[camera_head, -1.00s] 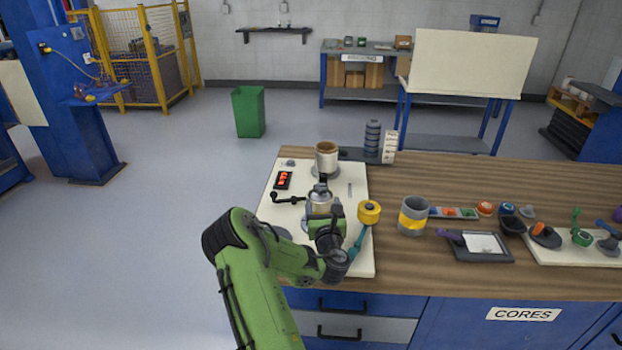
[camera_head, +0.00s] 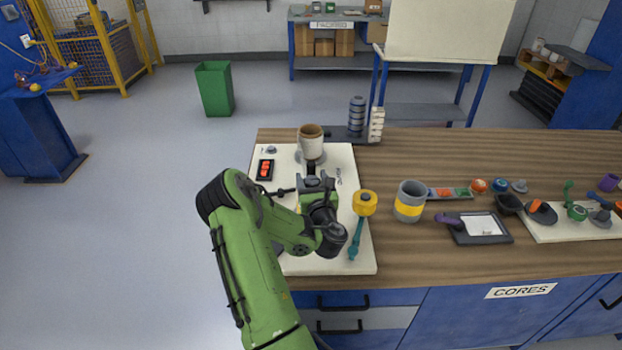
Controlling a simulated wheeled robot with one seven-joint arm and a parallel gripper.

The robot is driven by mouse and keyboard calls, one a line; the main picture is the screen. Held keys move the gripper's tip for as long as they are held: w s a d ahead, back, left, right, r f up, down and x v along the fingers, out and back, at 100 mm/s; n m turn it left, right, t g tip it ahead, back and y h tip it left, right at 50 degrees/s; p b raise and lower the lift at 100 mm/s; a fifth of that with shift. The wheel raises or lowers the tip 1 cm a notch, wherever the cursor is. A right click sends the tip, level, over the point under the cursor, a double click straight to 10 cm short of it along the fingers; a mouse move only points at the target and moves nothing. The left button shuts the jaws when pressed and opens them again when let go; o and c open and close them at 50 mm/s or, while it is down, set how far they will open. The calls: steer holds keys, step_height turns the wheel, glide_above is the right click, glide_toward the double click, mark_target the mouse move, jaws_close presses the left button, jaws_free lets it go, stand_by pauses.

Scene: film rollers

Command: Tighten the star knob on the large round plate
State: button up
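My gripper (camera_head: 314,180) is over the white board (camera_head: 300,261) on the bench, just in front of a grey-white cylinder with a brown top (camera_head: 311,146). A round grey base (camera_head: 310,158) shows around the cylinder's foot. I cannot tell whether this base is the large round plate. I cannot make out a star knob; my gripper and green arm hide the middle of the board. The fingers are small and dark here, so their opening is unclear, and I cannot tell whether they touch anything.
A yellow-headed tool with a teal handle (camera_head: 358,228) lies on the board's right side. A red-lit box (camera_head: 265,169) is at its left. A grey cup with a yellow band (camera_head: 410,201), a dark tray (camera_head: 482,229) and dark stacked rings (camera_head: 357,115) stand on the bench.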

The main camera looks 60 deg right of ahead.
steer(key=c, duration=0.6)
steer(key=shift+c, duration=0.2)
